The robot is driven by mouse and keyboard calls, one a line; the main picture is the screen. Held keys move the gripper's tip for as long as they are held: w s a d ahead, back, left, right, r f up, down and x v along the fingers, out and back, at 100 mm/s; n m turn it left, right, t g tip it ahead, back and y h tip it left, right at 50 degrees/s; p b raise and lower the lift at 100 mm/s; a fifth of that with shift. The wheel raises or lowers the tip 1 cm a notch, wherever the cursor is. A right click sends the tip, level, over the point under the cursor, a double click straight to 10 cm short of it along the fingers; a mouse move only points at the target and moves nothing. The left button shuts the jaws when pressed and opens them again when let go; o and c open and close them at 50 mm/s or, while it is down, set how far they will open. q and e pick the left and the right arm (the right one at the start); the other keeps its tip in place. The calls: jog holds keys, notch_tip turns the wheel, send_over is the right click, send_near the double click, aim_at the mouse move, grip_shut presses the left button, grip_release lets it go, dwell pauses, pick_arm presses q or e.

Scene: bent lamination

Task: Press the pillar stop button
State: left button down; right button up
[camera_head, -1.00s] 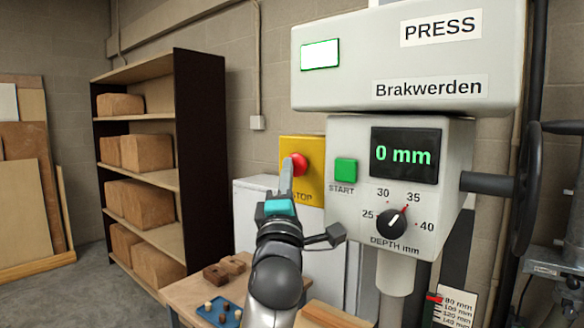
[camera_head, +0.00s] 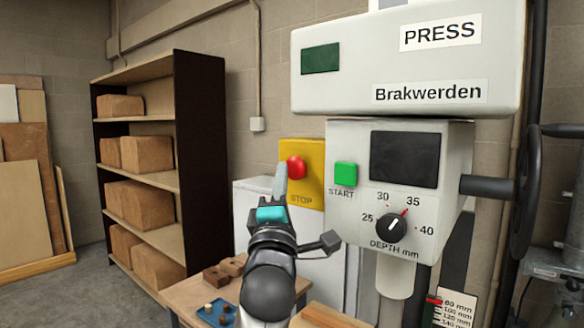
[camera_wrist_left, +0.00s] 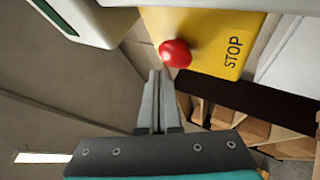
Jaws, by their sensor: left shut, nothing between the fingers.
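The red stop button (camera_head: 297,167) sits on a yellow plate (camera_head: 313,186) marked STOP, left of the press head. In the left wrist view the red button (camera_wrist_left: 176,53) is just beyond the fingertips, with the yellow plate (camera_wrist_left: 215,30) behind it. My left gripper (camera_head: 281,170) is shut and empty, its tips beside the button's lower left in the head view. In the wrist view a small gap shows between the tips and the button. The press display (camera_head: 404,159) and the upper indicator window (camera_head: 320,58) are dark. My right gripper is not in view.
The green START button (camera_head: 345,174) and the depth knob (camera_head: 391,228) are close to the right on the press. A table (camera_head: 190,291) with a blue tray (camera_head: 217,313) and wooden blocks is below. A shelf (camera_head: 160,170) with several blocks stands at left.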

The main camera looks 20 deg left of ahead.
pick_arm(q)
jog(key=shift+s+a+p, duration=0.2)
jog(key=shift+s+p, duration=0.05)
jog(key=shift+s, duration=0.55)
jog(key=shift+s+a+p, duration=0.25)
jog(key=shift+s+p, duration=0.05)
jog(key=shift+s, duration=0.55)
jog(key=shift+s+a+p, duration=0.2)
jog(key=shift+s+p, duration=0.05)
jog(key=shift+s, duration=0.55)
